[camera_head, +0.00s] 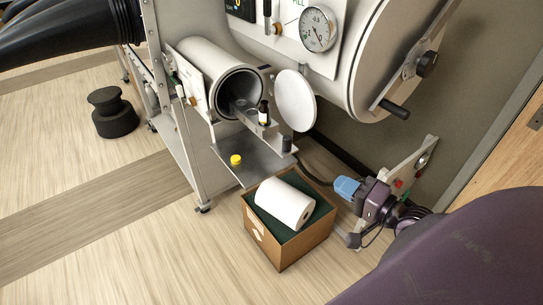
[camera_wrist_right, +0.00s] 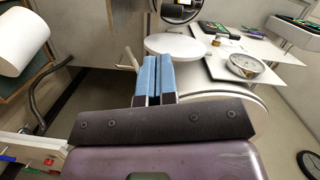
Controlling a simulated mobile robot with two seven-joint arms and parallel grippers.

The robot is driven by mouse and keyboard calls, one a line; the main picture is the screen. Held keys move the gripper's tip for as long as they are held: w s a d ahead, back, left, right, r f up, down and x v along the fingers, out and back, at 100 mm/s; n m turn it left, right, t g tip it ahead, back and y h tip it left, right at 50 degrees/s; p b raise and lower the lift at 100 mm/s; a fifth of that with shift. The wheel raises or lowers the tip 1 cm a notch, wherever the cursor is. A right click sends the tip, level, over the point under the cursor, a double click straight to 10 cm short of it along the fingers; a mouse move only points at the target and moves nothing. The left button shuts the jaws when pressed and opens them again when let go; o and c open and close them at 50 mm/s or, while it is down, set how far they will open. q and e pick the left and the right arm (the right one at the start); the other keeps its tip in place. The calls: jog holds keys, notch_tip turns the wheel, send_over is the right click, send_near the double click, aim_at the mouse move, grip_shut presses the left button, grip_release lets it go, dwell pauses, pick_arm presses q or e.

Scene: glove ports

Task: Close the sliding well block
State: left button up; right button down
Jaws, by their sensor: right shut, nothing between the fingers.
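A grey sliding block (camera_head: 268,130) sticks out of the open round port tube (camera_head: 240,92), with a small dark vial with a white label (camera_head: 264,112) standing on it. A dark knob (camera_head: 287,145) is at its outer end. I take this to be the well block. My right gripper (camera_head: 346,188) is shut and empty, with blue fingertips. It is to the right of and below the block, apart from it. In the right wrist view its blue fingers (camera_wrist_right: 154,78) are together, below the round white door (camera_wrist_right: 175,45). My left gripper is not in view.
The round white door (camera_head: 296,100) stands open beside the port. A yellow-capped item (camera_head: 236,160) sits on the lower metal shelf (camera_head: 228,173). A panel with coloured buttons (camera_head: 405,180) is at right.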

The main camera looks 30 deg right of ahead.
jog(key=m, duration=0.2)
jog(key=m+p, duration=0.1)
jog(key=p, duration=0.2)
send_near(291, 147)
jog(key=shift+t+h, duration=0.3)
jog(key=shift+t, duration=0.1)
jog(key=x, duration=0.6)
jog(key=shift+a+f, duration=0.2)
jog(key=shift+a, duration=0.05)
jog(key=shift+w+a, duration=0.15)
jog(key=shift+w, duration=0.55)
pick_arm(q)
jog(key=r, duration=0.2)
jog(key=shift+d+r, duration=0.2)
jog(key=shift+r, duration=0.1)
pick_arm(e)
jog(key=shift+f, duration=0.1)
